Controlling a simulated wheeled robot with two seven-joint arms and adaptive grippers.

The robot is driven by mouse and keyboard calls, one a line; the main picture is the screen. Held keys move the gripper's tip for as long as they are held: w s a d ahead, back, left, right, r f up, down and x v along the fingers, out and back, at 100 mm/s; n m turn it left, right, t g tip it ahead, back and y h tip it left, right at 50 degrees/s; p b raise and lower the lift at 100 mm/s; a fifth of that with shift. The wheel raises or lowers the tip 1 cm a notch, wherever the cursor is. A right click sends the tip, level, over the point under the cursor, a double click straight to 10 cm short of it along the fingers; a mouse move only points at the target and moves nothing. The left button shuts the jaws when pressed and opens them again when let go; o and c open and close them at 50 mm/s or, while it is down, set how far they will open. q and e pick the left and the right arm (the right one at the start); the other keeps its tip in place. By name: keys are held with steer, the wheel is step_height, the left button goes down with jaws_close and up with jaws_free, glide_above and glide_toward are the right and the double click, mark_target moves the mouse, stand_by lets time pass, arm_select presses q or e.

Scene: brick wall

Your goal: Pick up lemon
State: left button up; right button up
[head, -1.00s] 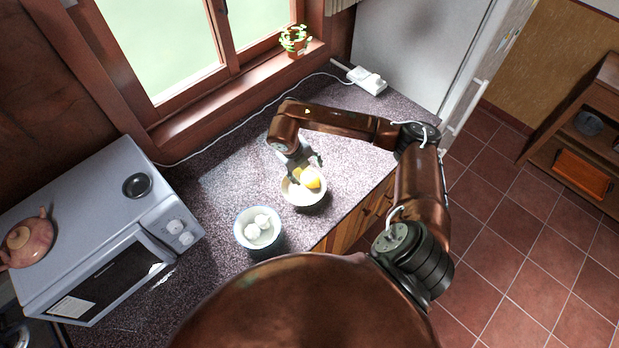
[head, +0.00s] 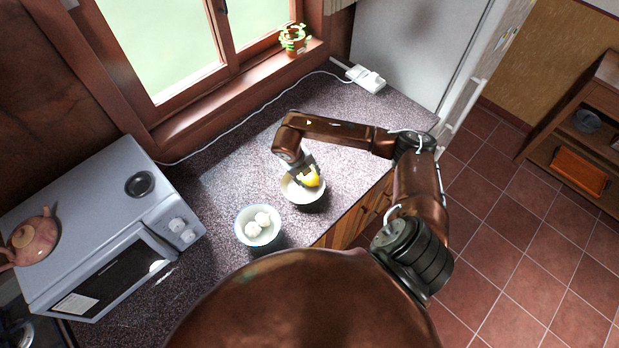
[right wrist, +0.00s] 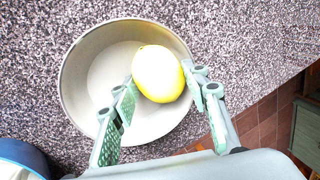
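The yellow lemon (right wrist: 159,74) sits in a white bowl (right wrist: 92,75) on the counter; both also show in the head view, the lemon (head: 312,178) partly hidden by my gripper and the bowl (head: 303,198) beneath it. My right gripper (right wrist: 158,84) reaches down over the bowl. Its fingers are apart, one on each side of the lemon, with the tips close to its sides; firm contact on both sides does not show. In the head view the right gripper (head: 305,179) is at the lemon. My left gripper is not in view.
A bowl with white round items (head: 258,226) stands left of the lemon's bowl. A microwave (head: 95,235) with a teapot (head: 35,240) on top is at the left. A power strip (head: 367,79) and cable lie at the back. The counter's middle is clear.

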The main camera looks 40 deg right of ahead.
steer(key=c, duration=0.7)
